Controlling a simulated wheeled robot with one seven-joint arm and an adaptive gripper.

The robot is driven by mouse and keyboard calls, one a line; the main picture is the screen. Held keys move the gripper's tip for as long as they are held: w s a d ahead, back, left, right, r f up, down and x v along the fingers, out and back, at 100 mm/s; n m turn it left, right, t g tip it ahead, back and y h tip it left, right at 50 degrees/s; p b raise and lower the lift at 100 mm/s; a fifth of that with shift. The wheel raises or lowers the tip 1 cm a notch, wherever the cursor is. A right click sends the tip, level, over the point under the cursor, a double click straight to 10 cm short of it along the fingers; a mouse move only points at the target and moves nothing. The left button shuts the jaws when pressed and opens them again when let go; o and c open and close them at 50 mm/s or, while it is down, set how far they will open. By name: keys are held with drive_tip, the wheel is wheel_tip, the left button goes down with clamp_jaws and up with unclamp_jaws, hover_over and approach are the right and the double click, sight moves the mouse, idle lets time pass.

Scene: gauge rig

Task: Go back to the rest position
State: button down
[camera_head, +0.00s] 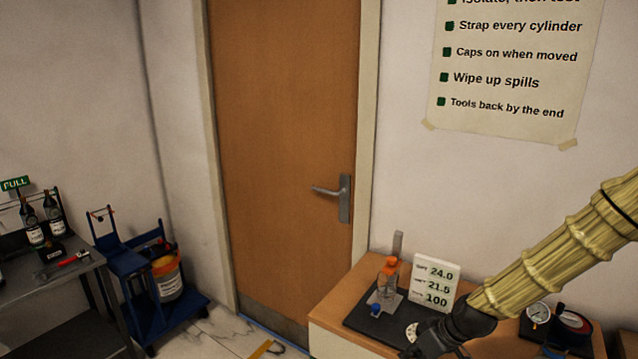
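My arm, in a ribbed yellow sleeve, comes in from the right edge of the head view and slopes down to the left. My dark gripper (430,343) is at its end, low in the picture, over the front part of the wooden bench (345,290). Its fingers are dark against a dark mat and run close to the bottom edge, so their opening is unclear. I see nothing clearly held. No rest position is marked in view.
On the bench near my gripper are a black mat (352,317), an orange-capped bottle (388,281), a number card (436,284) and round gauges (538,314). A closed door (285,150) stands behind. A blue cart (135,275) and a metal table (60,290) are left.

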drive_tip(key=s+a+f+m+g+h, duration=0.1)
drive_tip(key=s+f+m+g+h, duration=0.2)
drive_tip(key=s+f, duration=1.5)
drive_tip(key=s+f+m+h, duration=0.1)
drive_tip(key=s+f, duration=0.2)
drive_tip(key=s, duration=0.6)
drive_tip(key=s+d+f+m, duration=0.1)
drive_tip(key=s+f+m, duration=0.1)
drive_tip(key=s, duration=0.7)
drive_tip(key=shift+s+d+f+m+h, duration=0.15)
drive_tip(key=shift+d+f+m+h, duration=0.2)
drive_tip(key=shift+f, duration=0.5)
